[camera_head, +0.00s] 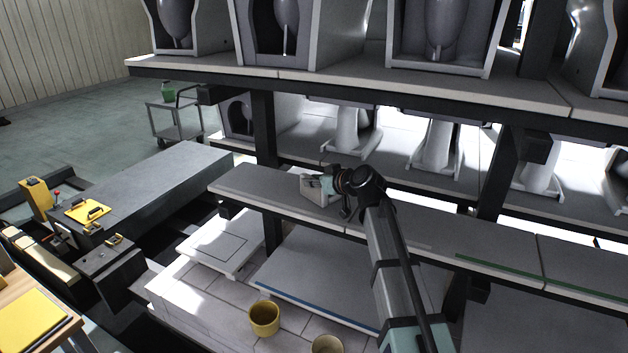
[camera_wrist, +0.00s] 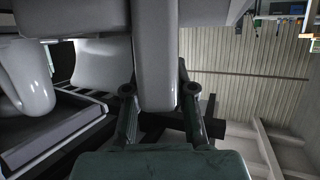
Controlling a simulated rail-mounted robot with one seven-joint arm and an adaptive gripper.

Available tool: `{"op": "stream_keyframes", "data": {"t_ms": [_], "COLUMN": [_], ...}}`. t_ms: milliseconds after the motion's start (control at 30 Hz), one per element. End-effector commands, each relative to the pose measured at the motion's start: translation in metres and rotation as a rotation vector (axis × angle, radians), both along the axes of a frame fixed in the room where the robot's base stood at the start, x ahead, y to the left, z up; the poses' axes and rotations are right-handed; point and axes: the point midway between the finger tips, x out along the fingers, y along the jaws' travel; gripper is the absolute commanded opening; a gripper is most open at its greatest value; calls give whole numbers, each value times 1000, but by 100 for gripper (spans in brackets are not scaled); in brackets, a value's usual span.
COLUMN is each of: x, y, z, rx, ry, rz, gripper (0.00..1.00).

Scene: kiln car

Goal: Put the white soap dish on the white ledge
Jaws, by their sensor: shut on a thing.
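My gripper (camera_head: 328,184) is at the left part of the pale middle shelf (camera_head: 250,182) in the head view. It is shut on a small whitish piece (camera_head: 313,190), which looks like the white soap dish. In the wrist view the piece (camera_wrist: 156,45) is a smooth, pale, rounded block between the two fingers (camera_wrist: 157,92). In the head view it is low over the shelf; I cannot tell whether it touches. My gripper hides its right side. I cannot tell for sure which pale surface is the white ledge; a white slab (camera_head: 205,256) with a dark outlined square lies lower left.
Grey sanitary pieces (camera_head: 440,143) stand behind the middle shelf and on the upper shelf (camera_head: 200,70). A dark post (camera_head: 265,130) stands left of my gripper. Two yellowish pots (camera_head: 264,318) stand on the lower deck. The middle shelf left of the held piece is bare.

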Motion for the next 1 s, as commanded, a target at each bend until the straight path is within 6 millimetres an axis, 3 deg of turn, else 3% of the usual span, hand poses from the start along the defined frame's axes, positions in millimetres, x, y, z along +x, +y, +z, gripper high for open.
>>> {"op": "stream_keyframes", "data": {"t_ms": [267, 300, 333, 767, 1000], "x": [0, 0, 0, 0, -24], "y": [0, 0, 0, 0, -24], "z": [-4, -3, -3, 2, 10], "rx": [1, 0, 0, 0, 1], "ry": [-1, 0, 0, 0, -2], "rz": [0, 0, 0, 0, -1], "gripper": [0, 39, 49, 50, 50]}}
